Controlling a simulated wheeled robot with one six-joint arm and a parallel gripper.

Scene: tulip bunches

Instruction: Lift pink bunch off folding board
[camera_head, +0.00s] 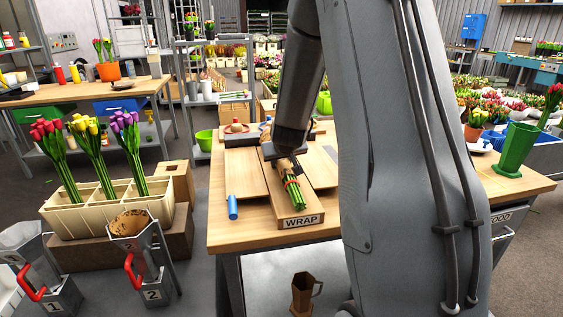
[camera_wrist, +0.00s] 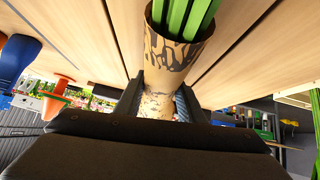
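The bunch (camera_head: 293,190) lies along the middle strip of the folding board (camera_head: 295,215), which carries a WRAP label. Its green stems point toward the front and a red band circles them. In the wrist view a patterned brown paper sleeve (camera_wrist: 172,60) surrounds the stems. My gripper (camera_wrist: 160,105) has one finger on each side of this sleeve, very close to it; I cannot tell whether both fingers press on it. In the head view my gripper (camera_head: 284,150) is low over the board. The bunch's blooms are hidden, so its colour does not show.
A blue cylinder (camera_head: 233,207) stands left of the board on the wooden table (camera_head: 225,236). A green vase (camera_head: 515,150) stands at the table's right. A cream divided crate (camera_head: 110,212) with pink, yellow and purple tulips is at left. My arm hides the table's middle right.

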